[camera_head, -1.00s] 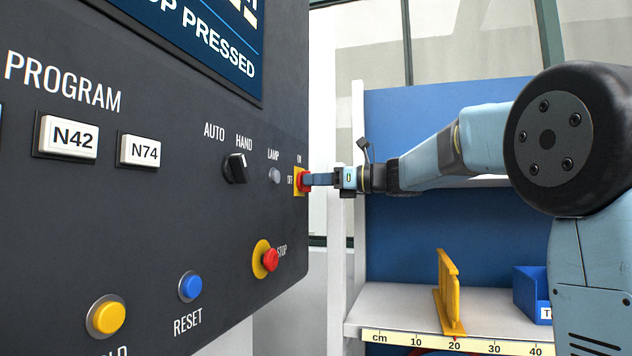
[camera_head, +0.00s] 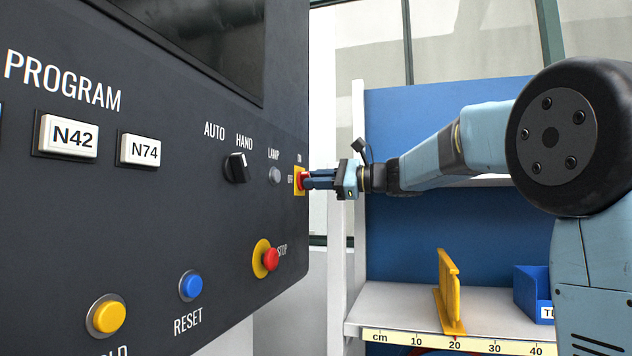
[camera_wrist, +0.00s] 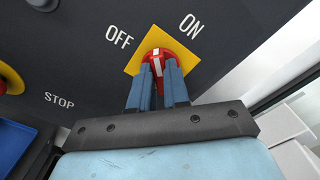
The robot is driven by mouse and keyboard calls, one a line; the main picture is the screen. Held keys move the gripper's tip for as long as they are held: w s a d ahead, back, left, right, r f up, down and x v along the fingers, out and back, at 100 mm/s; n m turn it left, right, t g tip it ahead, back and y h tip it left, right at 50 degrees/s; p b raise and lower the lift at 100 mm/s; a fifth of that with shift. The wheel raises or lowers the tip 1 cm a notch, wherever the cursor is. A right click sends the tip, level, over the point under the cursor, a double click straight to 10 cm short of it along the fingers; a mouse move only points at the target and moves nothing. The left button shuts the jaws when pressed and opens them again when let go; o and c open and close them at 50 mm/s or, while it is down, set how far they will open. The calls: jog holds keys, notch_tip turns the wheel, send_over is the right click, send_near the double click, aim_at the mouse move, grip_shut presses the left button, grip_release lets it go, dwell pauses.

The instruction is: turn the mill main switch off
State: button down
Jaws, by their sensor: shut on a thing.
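The mill main switch is a red rotary handle with a white mark on a yellow plate. It sits at the right edge of the dark panel in the head view (camera_head: 303,178) and near the top middle of the wrist view (camera_wrist: 155,55). ON and OFF labels stand beside the plate. My gripper (camera_head: 310,180) reaches it from the right. In the wrist view my gripper (camera_wrist: 158,68) has one blue finger on each side of the red handle, shut on it. The fingers hide part of the handle.
The panel screen (camera_head: 200,35) is dark. A red stop button (camera_head: 270,260), a black AUTO/HAND selector (camera_head: 236,168) and a lamp (camera_head: 275,175) are close by. A shelf with a yellow stand (camera_head: 448,293) and a blue bin (camera_head: 532,290) is behind my arm.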

jog(key=shift+f+n, duration=0.2)
jog(key=shift+n, duration=1.95)
jog(key=shift+f+n, duration=0.15)
jog(key=shift+n, duration=2)
jog(key=shift+f, duration=0.1)
jog(key=c, duration=1.1)
grip_release()
jog(key=shift+s+r, duration=0.1)
jog(key=shift+r, duration=0.1)
jog(key=v, duration=1.3)
jog(key=shift+d, duration=0.35)
jog(key=shift+f, duration=0.1)
